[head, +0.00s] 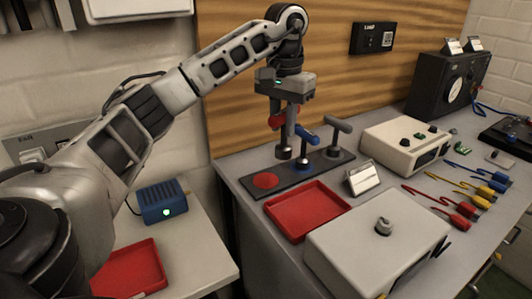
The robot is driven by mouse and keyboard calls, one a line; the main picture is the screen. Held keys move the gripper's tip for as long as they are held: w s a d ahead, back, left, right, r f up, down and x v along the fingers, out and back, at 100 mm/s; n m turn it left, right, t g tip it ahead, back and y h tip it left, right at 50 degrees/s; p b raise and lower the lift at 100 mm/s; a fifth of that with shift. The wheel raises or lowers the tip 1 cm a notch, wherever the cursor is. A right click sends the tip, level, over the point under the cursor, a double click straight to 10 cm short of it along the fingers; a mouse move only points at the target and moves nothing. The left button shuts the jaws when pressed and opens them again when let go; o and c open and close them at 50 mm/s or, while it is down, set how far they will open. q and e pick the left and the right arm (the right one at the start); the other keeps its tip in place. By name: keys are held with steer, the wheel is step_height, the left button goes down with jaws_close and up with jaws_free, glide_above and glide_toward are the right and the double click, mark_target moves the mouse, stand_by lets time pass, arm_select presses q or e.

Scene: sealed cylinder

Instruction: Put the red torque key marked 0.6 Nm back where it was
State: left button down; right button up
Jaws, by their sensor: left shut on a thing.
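My left gripper (284,114) comes in from the left and points down above the dark key rack (322,171) on the grey bench. It is shut on the red torque key (276,122); fingers hide most of its handle. A grey shaft end (284,152) hangs below the fingers, above the rack as far as I can tell. The rack has a bare red round spot (265,181) at its left end. A blue key (304,150) and a grey key (336,138) stand upright in the rack to the right. The 0.6 Nm mark is not readable. My right gripper is not in view.
A red tray (305,212) lies just in front of the rack, with a white card stand (362,178) beside it. A grey box with a knob (380,245) stands nearer. A cream instrument (405,143) and colored leads (462,195) are to the right.

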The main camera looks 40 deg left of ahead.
arm_select(q)
steer(key=a+f, duration=0.1)
steer(key=f, duration=0.1)
steer(key=a+f+p, duration=0.1)
steer(key=a+f, duration=0.1)
steer(key=f, duration=0.1)
steer(key=a+f, duration=0.1)
steer(key=f, duration=0.2)
steer(key=shift+s+a+f, duration=0.2)
steer(key=shift+a, duration=0.2)
steer(key=shift+f, duration=0.4)
steer(key=c, duration=1.3)
jaws_free()
steer(key=shift+o, duration=0.2)
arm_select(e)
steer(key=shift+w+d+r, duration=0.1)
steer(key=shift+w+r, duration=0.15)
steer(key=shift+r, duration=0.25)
